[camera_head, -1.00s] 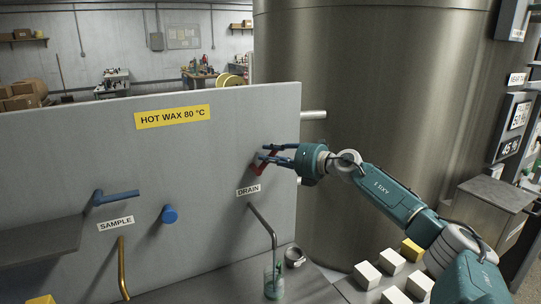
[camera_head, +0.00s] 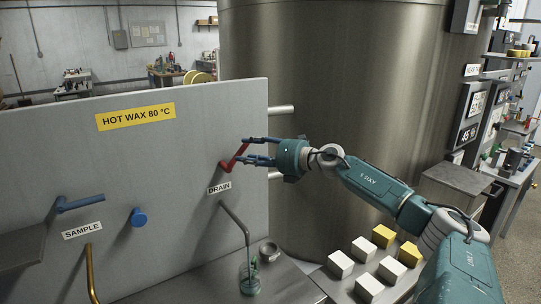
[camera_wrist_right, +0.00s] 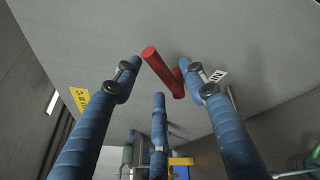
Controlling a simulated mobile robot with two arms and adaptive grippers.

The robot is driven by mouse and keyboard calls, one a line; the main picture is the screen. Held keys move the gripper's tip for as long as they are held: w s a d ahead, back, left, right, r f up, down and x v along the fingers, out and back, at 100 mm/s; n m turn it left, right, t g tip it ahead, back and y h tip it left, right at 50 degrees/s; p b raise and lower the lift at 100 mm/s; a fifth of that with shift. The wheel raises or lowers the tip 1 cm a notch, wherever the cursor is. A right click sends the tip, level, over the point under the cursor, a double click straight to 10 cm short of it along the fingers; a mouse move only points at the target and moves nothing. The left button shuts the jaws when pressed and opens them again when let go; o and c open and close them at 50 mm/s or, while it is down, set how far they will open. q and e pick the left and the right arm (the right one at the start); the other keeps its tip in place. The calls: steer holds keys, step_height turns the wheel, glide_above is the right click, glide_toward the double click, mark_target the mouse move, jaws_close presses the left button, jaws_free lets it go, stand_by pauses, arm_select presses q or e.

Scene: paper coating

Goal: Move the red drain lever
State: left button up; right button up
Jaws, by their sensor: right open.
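The red drain lever (camera_head: 233,158) sticks out from the grey panel above the DRAIN label (camera_head: 219,188), tilted up to the right. My right gripper (camera_head: 247,149) is at the lever, its blue fingers pointing left toward the panel. In the right wrist view the red lever (camera_wrist_right: 164,72) lies between the spread fingers of the right gripper (camera_wrist_right: 160,85). The fingers are open, with gaps showing on both sides of the lever. Whether any finger touches it I cannot tell. My left gripper is not in view.
A drain pipe (camera_head: 238,222) ends over a glass beaker (camera_head: 249,278) beside a metal ring (camera_head: 268,250). A blue lever (camera_head: 80,203) and a blue knob (camera_head: 138,217) are on the panel at left. White and yellow blocks (camera_head: 363,249) stand at lower right. A large steel tank (camera_head: 340,80) rises behind.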

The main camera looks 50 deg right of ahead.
steer(key=v, duration=0.8)
stand_by(0.4)
steer(key=shift+r, duration=0.1)
stand_by(0.4)
